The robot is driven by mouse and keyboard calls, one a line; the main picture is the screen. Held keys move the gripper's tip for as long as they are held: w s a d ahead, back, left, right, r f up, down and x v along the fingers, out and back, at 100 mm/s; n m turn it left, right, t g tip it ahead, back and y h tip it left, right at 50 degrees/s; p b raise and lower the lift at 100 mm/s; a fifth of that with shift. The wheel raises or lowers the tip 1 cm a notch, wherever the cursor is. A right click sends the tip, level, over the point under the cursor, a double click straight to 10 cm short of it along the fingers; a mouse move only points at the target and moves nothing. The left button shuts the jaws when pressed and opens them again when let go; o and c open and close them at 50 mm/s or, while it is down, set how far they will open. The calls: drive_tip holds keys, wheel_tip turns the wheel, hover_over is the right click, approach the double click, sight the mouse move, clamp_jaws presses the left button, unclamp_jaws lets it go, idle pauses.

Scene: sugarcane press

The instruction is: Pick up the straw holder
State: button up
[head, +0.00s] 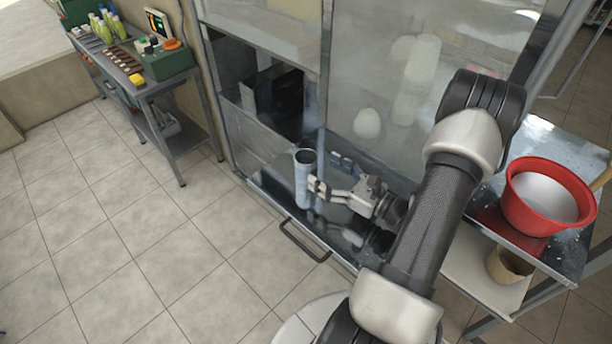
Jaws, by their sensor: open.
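The straw holder looks to be the grey, open-topped cylinder (303,182) in the head view. It stands upright on the dark, shiny ledge (268,188) at the front of the steel press. My gripper (320,187) is just to the right of the cylinder, low over the ledge, with its fingers pointing left toward it. The gripper is open. The fingertips are very close to the cylinder's side; I cannot tell whether they touch it. No straws show in the dark mouth of the cylinder.
The press's steel and glass front (390,90) rises behind the ledge. A handle (305,243) sticks out below it. A red bowl (522,205) stands on a side table at right. A cluttered metal bench (125,70) is at upper left. Tiled floor at left is clear.

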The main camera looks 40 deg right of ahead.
sight(315, 167)
drive_tip(key=w, duration=0.2)
drive_tip(key=w+a+b, duration=0.1)
drive_tip(key=w, duration=0.3)
drive_tip(key=shift+w+a+r, duration=0.1)
drive_tip(key=shift+w+a, duration=0.1)
drive_tip(key=shift+a, duration=0.1)
drive_tip(key=shift+c, duration=0.4)
drive_tip(key=c, duration=1.4)
